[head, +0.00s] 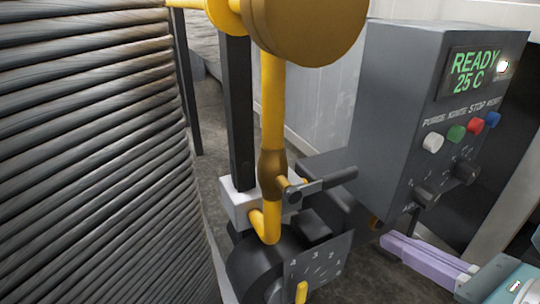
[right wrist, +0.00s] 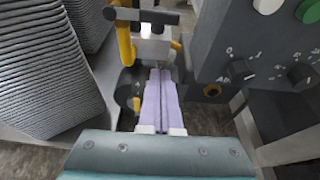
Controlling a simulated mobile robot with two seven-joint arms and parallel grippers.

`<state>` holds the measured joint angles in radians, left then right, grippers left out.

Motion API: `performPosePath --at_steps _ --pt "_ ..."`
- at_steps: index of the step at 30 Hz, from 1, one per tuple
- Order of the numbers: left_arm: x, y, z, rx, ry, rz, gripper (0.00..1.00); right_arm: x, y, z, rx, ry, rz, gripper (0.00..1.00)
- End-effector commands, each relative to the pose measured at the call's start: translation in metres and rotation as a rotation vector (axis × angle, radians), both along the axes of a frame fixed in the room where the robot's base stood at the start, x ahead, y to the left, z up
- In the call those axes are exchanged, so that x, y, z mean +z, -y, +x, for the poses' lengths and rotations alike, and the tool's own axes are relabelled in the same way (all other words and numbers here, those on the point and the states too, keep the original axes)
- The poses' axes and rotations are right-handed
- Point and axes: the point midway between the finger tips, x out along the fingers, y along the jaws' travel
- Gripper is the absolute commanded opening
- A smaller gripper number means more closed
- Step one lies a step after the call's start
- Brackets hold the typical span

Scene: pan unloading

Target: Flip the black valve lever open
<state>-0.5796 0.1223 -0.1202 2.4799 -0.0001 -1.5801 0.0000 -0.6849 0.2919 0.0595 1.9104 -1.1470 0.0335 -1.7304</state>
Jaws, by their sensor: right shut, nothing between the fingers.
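The black valve lever (head: 325,182) is mounted on a yellow pipe (head: 272,110) left of the control box in the head view. It points right, crosswise to the upright pipe. It also shows at the top of the right wrist view (right wrist: 145,15). My right gripper (head: 386,239) is below and to the right of the lever, apart from it. Its lilac fingers are together and empty, pointing toward the valve area in the right wrist view (right wrist: 160,72). My left gripper is not in view.
A grey control box (head: 395,110) stands right of the valve. Its display (head: 474,73) reads "READY 25 C", above several coloured buttons and dark knobs. A numbered dial plate (head: 322,262) sits below the lever. A large ribbed stack (head: 90,150) fills the left side.

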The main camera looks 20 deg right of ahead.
Motion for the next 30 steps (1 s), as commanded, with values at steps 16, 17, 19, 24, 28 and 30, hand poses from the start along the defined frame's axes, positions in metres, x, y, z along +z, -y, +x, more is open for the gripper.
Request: performPosePath --at_steps 16,17,19,24,28,30 --pt "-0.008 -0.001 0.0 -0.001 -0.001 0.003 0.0 -0.022 -0.005 0.062 -0.001 0.005 0.002 0.0" --pt "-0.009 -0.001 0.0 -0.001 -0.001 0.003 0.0 -0.024 -0.005 0.068 0.0 0.005 0.001 0.0" --pt "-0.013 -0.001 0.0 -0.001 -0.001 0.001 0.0 -0.029 -0.006 0.082 -0.002 0.005 0.002 0.0" --pt "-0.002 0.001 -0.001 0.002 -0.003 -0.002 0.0 -0.013 -0.007 0.095 0.0 0.003 0.0 0.0" --pt "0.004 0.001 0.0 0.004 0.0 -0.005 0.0 0.0 -0.007 0.095 -0.001 0.001 0.001 0.0" --pt "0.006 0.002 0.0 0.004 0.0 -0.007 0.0 0.004 -0.007 0.094 -0.002 0.001 0.002 0.0"
